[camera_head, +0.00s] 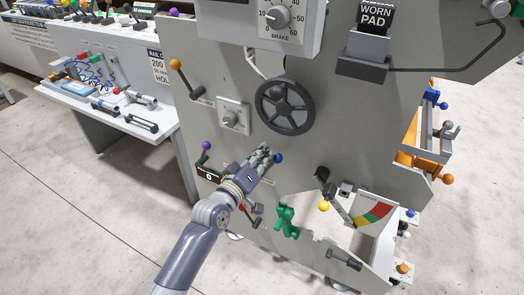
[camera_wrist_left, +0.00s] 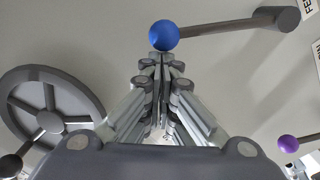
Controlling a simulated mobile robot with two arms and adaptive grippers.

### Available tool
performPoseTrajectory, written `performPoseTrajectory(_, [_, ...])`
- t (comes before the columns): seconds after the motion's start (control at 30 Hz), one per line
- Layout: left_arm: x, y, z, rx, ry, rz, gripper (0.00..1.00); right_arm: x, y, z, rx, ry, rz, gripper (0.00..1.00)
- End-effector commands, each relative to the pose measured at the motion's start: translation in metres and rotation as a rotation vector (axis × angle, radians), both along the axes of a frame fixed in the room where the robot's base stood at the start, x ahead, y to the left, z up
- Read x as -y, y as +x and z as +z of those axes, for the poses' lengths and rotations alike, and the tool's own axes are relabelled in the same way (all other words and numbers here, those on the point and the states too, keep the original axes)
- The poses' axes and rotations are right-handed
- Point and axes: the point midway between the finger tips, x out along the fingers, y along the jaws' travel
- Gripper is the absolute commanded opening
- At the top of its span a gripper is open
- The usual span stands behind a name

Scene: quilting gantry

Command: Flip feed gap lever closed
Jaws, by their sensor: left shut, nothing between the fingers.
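The lever with a blue ball knob (camera_head: 279,158) is on the grey machine panel. In the left wrist view its blue ball (camera_wrist_left: 164,35) is at top centre, and its thin arm runs right to a dark pivot (camera_wrist_left: 279,18). A partly cut-off label starting "FE" (camera_wrist_left: 309,5) sits beside that pivot. My left gripper (camera_head: 267,153) is shut and empty, its fingertips right at the blue ball. In the wrist view the fingertips (camera_wrist_left: 161,58) are just below the ball; whether they touch it I cannot tell. In the head view my gripper hides most of the lever's arm.
A black handwheel (camera_head: 285,106) and a dial box (camera_head: 234,117) are above my gripper. A purple-knob lever (camera_head: 206,146) is to the left, an orange-knob lever (camera_head: 176,65) higher up. A green handle (camera_head: 286,221) and a yellow-knob lever (camera_head: 324,205) are below right.

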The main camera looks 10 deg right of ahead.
Motion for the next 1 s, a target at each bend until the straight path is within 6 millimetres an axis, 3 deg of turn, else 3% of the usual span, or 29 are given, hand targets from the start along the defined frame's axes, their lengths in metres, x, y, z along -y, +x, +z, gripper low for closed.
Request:
performPoseTrajectory(0.67, [0.001,-0.002,-0.003,0.009,0.02,-0.002,0.0,0.0,-0.002,-0.003,-0.001,0.002,0.0,0.4])
performPoseTrajectory(0.87, [-0.01,-0.015,-0.003,0.01,0.019,-0.001,0.0,0.0,-0.003,-0.003,-0.001,0.001,0.0,0.4])
performPoseTrajectory(1.0, [-0.024,-0.033,-0.002,0.011,0.019,0.0,0.0,0.0,-0.003,-0.003,-0.002,0.0,0.001,0.4])
